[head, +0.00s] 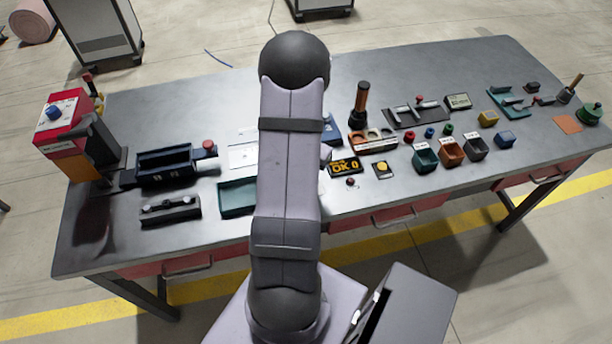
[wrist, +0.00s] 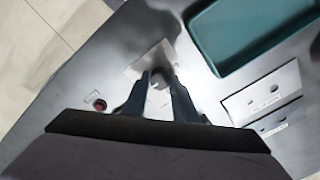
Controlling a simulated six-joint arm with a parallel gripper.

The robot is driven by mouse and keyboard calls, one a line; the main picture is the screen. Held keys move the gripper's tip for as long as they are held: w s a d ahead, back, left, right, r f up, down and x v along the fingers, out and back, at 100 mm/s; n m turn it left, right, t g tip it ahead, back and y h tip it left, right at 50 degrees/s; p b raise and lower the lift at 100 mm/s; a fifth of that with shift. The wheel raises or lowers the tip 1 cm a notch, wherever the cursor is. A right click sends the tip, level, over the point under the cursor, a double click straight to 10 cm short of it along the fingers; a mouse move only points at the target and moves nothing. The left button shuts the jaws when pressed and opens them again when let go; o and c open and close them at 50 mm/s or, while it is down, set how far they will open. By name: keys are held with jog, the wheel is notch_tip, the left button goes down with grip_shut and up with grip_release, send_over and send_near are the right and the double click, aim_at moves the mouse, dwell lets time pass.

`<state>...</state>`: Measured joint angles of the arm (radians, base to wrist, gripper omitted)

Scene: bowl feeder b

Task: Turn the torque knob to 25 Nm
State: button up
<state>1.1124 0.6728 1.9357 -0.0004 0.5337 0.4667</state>
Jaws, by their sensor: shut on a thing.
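A small grey round knob (wrist: 157,74), which I take for the torque knob, stands on a pale square plate (wrist: 146,60) in the wrist view. My gripper (wrist: 159,82) comes down over it, with one dark finger on each side, and is shut on it. The knob's pointer and any numbers on the plate are too small or blurred to read, so I cannot tell its setting. In the head view my own arm covers the knob and the gripper.
A red button (wrist: 99,105) sits to the left. In the head view, the OK display (head: 343,167) stands right of my arm on the grey bench (head: 400,75).

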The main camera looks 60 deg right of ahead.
dwell(0.3)
jog(key=o, duration=1)
jog(key=shift+o, duration=0.2)
jog(key=shift+r, duration=0.1)
jog(key=shift+r+b, duration=0.85)
jog(key=shift+r, duration=2.8)
